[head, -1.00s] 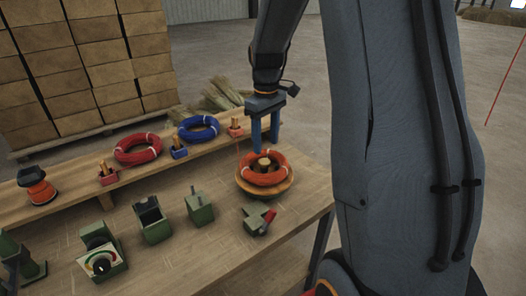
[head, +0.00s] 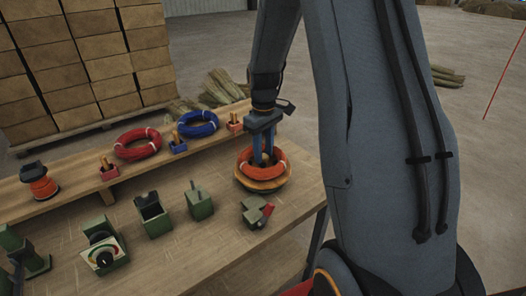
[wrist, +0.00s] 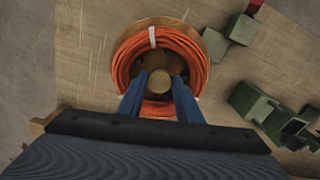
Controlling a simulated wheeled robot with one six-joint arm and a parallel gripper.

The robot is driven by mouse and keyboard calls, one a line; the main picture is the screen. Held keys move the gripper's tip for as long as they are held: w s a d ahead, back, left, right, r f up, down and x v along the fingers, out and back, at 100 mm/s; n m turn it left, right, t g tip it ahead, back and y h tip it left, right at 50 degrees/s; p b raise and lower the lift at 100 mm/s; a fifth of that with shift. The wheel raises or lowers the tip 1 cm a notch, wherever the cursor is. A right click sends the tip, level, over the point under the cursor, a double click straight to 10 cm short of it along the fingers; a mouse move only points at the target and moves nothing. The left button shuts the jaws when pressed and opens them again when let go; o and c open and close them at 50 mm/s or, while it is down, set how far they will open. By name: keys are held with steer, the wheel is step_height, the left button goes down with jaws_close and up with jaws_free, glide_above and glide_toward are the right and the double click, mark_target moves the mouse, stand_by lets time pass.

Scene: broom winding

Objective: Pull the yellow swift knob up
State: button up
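The knob (wrist: 159,83) is a round, dull yellow-tan post top in the middle of the swift. An orange-red coil of cord (wrist: 122,58) lies around it on the round wooden swift (head: 252,185). My gripper (wrist: 159,80) is down inside the coil, its two blue fingers on either side of the knob. The fingers look apart, with the knob between them; firm contact cannot be made out. In the head view my gripper (head: 263,160) hides most of the knob.
Other green devices (head: 153,216) stand to the left. A red coil (head: 138,144) and a blue coil (head: 199,124) lie on the shelf behind.

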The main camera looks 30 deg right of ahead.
mark_target(264, 156)
jaws_close()
steer(key=shift+r+p, duration=0.8)
steer(key=shift+r, duration=0.45)
steer(key=shift+w, duration=0.1)
steer(key=o, duration=1)
jaws_free()
step_height(264, 156, up, 8)
steer(key=b, duration=0.2)
steer(key=shift+f, duration=0.1)
